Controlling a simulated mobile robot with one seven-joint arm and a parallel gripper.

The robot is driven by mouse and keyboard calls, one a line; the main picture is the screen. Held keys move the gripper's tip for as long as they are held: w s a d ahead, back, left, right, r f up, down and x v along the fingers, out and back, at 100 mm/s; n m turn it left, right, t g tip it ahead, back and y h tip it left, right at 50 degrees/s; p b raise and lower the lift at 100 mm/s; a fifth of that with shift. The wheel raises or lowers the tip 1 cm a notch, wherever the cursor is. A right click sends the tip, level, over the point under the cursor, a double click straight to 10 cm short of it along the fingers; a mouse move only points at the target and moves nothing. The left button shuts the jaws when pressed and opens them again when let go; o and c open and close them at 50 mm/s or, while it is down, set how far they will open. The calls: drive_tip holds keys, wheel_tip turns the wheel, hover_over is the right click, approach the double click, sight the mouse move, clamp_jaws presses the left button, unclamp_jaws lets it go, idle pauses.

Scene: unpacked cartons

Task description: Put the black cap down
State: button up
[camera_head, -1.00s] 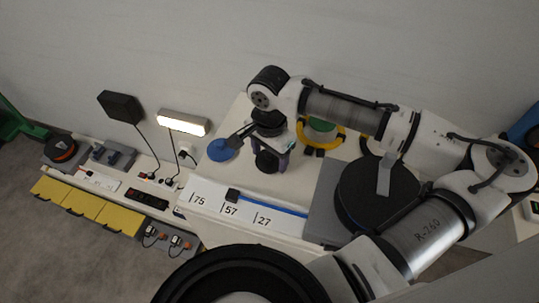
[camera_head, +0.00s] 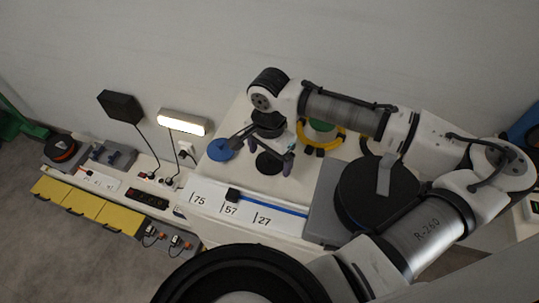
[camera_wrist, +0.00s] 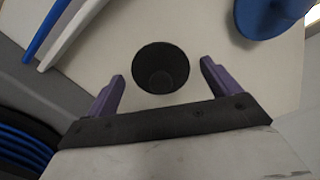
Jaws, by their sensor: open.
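The black cap (camera_head: 268,163) lies on the white tabletop in the head view. In the wrist view the black cap (camera_wrist: 161,67) shows as a dark round disc on the pale surface, lying between and a little beyond the two purple fingertips. My gripper (camera_head: 271,148) is directly over the cap, pointing down. In the wrist view my gripper (camera_wrist: 161,80) has its fingers spread wide, with a clear gap on both sides of the cap. Nothing is held.
A blue round object (camera_head: 221,149) stands left of the cap. A yellow ring (camera_head: 322,137) lies to the right. A blue strip (camera_head: 268,203) lies in front, beside a white board with numbers (camera_head: 243,211). A grey box (camera_head: 324,211) stands at the front right.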

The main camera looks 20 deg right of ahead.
sight(269, 156)
wheel_tip(269, 156, up, 12)
idle(0.4)
drive_tip(key=shift+f, duration=0.15)
